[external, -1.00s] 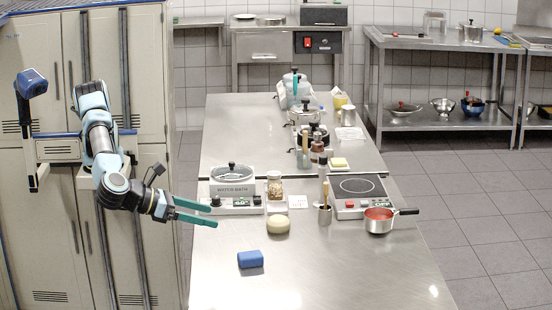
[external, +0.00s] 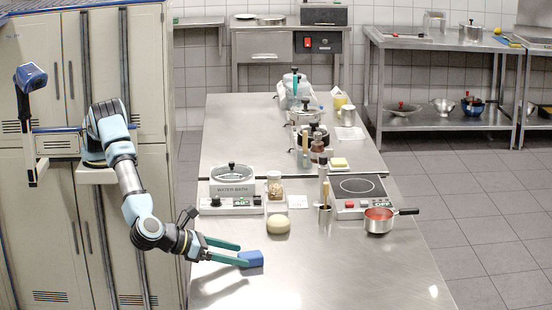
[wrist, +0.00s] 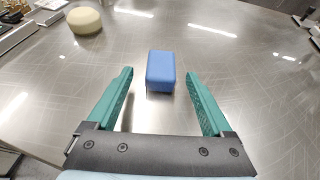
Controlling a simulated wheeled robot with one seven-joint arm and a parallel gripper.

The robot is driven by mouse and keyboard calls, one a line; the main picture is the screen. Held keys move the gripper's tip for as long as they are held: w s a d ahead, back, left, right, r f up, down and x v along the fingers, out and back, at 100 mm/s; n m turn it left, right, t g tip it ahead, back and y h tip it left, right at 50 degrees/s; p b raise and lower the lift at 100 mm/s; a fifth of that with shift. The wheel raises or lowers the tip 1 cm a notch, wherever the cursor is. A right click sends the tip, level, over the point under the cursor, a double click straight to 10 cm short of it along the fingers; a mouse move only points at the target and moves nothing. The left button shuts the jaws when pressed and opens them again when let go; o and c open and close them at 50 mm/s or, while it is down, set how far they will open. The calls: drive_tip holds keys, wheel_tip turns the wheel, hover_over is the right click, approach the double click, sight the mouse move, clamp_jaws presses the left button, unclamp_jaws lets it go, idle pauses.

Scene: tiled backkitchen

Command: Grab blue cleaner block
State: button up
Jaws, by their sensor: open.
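The blue cleaner block (external: 254,258) lies on the steel table near its front left part. In the wrist view the blue block (wrist: 160,72) sits ahead of my gripper, roughly midway between the two fingers' lines. My gripper (wrist: 160,78) is open, with green fingers on either side and nothing between them but the near end of the block at most. In the external view my gripper (external: 241,253) reaches in from the left, its fingertips at the block's left side. I cannot tell whether a finger touches it.
A round cream-coloured item (external: 278,224) stands behind the block, also in the wrist view (wrist: 85,20). The water bath (external: 232,203), a hot plate (external: 358,190) and a red-filled saucepan (external: 379,221) stand farther back. The table (external: 330,275) right of the block is clear.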

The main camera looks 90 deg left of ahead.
sight(241, 256)
drive_tip(key=p+x, duration=0.1)
drive_tip(key=x, duration=0.3)
drive_tip(key=shift+r, duration=0.1)
clamp_jaws()
idle(0.5)
